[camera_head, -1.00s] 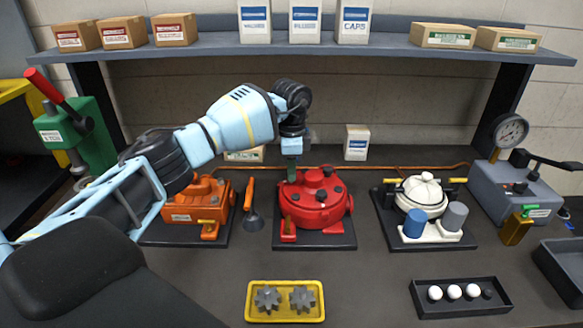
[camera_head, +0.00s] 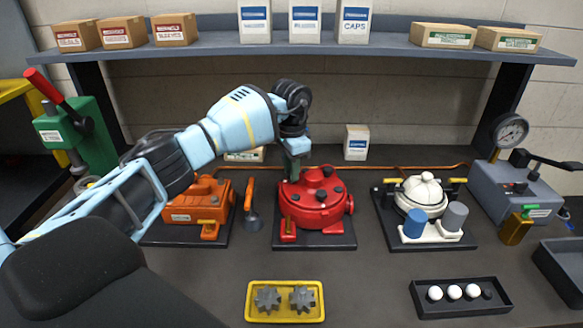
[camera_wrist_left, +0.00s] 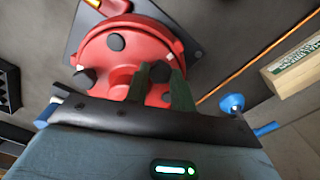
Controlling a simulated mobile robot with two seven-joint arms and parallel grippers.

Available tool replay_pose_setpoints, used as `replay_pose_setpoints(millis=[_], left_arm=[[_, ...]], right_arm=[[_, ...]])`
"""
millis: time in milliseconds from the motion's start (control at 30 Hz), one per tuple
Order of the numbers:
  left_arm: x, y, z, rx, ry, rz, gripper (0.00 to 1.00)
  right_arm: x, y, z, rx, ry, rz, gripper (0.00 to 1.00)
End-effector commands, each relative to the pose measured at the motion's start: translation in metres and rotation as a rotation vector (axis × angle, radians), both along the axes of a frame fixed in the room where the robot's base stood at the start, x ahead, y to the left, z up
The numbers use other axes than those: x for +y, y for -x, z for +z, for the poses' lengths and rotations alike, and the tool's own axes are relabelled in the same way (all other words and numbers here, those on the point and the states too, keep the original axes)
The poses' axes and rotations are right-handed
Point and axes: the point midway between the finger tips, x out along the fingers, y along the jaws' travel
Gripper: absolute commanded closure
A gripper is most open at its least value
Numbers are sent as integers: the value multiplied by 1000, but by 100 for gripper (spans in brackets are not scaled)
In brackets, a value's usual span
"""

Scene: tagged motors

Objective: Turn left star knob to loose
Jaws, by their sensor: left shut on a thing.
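The red round motor (camera_head: 315,212) stands on a dark base plate in the middle of the bench. It has several dark knobs on top. My left gripper (camera_head: 292,177) reaches down onto the back left of its lid. In the left wrist view, the green fingers (camera_wrist_left: 160,82) are shut on a dark star knob (camera_wrist_left: 159,70), one finger on each side. The fingers hide much of this knob, so its turn angle cannot be told. Other dark knobs, such as one (camera_wrist_left: 115,42), sit free on the red lid. My right gripper is not in view.
An orange motor (camera_head: 200,204) stands to the left and a white one (camera_head: 424,193) to the right. A yellow tray (camera_head: 285,314) with gears and a dark tray (camera_head: 460,309) with white balls lie in front. A shelf (camera_head: 300,46) with boxes spans the back.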

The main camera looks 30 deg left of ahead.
Motion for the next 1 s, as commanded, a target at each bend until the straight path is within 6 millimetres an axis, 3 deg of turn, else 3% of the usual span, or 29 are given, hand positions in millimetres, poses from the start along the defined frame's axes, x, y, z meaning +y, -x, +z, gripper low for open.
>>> replay_pose_setpoints(millis=[33,200,233,367,733,1000], left_arm=[[-1,3,-11,23,-2,-2,98],[-1,3,-11,23,-2,-3,98],[-1,3,-11,23,-2,-3,72],[-1,2,-9,17,-2,-3,55],[0,1,2,6,0,-2,53],[0,0,42,5,-1,-2,53]], right_arm=[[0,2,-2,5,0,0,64],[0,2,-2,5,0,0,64],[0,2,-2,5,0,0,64],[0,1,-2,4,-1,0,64],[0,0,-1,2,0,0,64],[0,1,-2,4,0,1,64]])
